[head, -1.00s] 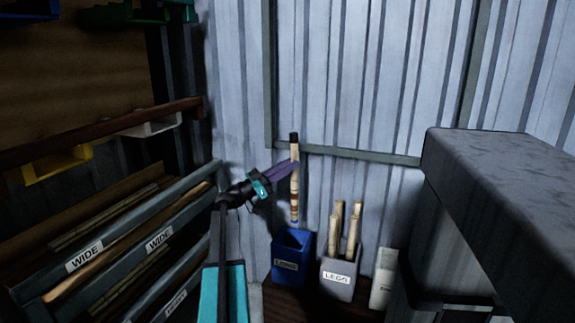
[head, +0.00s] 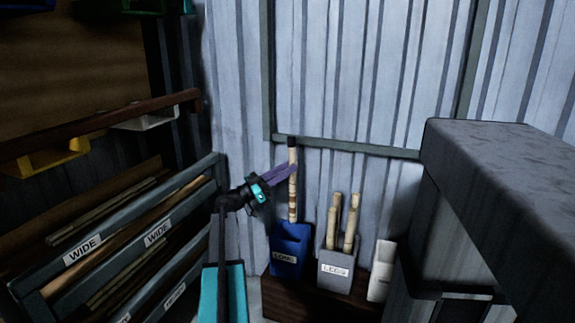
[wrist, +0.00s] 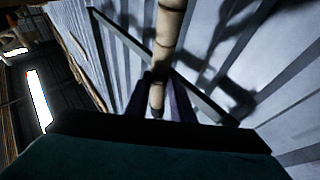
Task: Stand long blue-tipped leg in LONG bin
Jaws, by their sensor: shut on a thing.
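My gripper (head: 289,169) is shut on a long pale rattan leg with a dark top end (head: 292,196), gripping it above its middle. The leg stands nearly upright over the blue bin labelled LONG (head: 287,256). Its lower end meets the bin's mouth in the head view, and its blue tip is hidden there. I cannot tell how deep the end sits or whether it touches the bin. In the wrist view the leg (wrist: 171,22) runs between the two purple fingers of my gripper (wrist: 162,92).
A grey LEGS bin (head: 334,272) with several pale sticks stands right of the blue bin. A white bin (head: 381,270) is further right, near a grey-topped bench (head: 500,160). Labelled racks (head: 120,245) fill the left. A corrugated wall (head: 235,100) is close behind.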

